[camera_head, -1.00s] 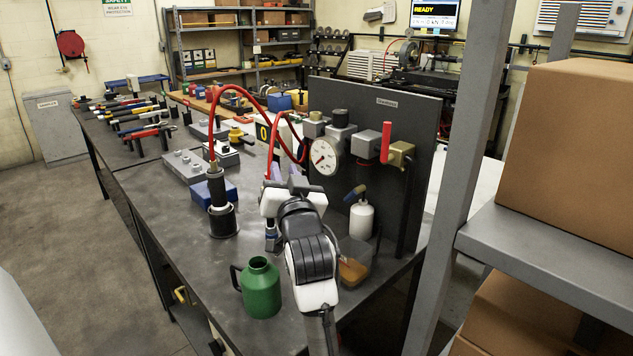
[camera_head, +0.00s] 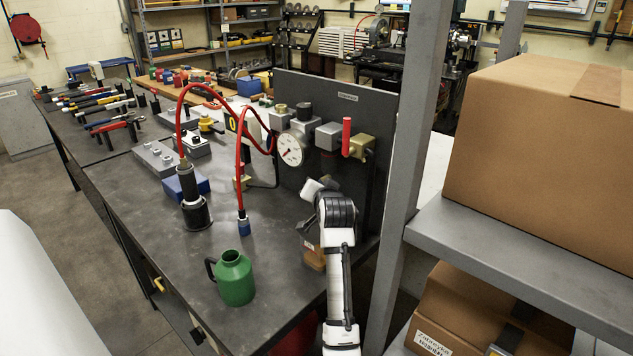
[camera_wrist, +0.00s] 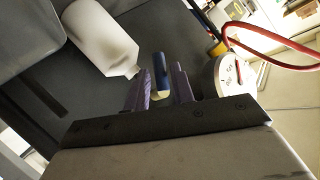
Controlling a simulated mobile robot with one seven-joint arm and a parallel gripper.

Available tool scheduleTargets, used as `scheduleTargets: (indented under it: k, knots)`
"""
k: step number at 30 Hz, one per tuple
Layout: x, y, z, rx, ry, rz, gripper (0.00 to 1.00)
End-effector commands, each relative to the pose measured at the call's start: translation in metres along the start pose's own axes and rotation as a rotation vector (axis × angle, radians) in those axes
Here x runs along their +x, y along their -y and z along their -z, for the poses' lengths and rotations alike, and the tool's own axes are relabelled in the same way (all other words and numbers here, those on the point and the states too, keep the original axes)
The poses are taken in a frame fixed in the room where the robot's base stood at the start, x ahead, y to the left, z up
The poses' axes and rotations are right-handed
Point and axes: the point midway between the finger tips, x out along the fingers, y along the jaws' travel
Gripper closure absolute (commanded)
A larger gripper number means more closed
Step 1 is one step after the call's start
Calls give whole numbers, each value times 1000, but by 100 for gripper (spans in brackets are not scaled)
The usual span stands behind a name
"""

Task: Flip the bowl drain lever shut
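In the wrist view, my gripper (camera_wrist: 160,90) has its two purple fingers apart. A short blue bar with a pale end (camera_wrist: 161,72) shows in the gap between them; it looks like the drain lever, but I cannot tell whether the fingers touch it. A second blue bar (camera_wrist: 202,22) with a yellow part stands further up and right. A white bottle-like body (camera_wrist: 100,38) lies left of the fingers in the picture. In the head view, my arm reaches to the dark upright panel (camera_head: 378,130), and its white wrist hides the blue lever and my fingertips.
A round gauge (camera_head: 290,150) and a red-handled brass valve (camera_head: 347,138) are on the panel. Red hoses (camera_head: 238,150) hang left of my wrist. A green jug (camera_head: 234,280) stands on the bench front. A grey shelf post (camera_head: 408,170) and boxes (camera_head: 545,150) are close right.

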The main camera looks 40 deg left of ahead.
Motion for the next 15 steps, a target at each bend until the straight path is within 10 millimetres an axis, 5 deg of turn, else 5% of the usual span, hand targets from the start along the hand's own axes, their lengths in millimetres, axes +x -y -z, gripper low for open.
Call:
scheduleTargets:
  k: [6, 15]
  knots:
    - [28, 1, 1, 1, 1, 0, 76]
    - [39, 0, 0, 0, -1, 0, 76]
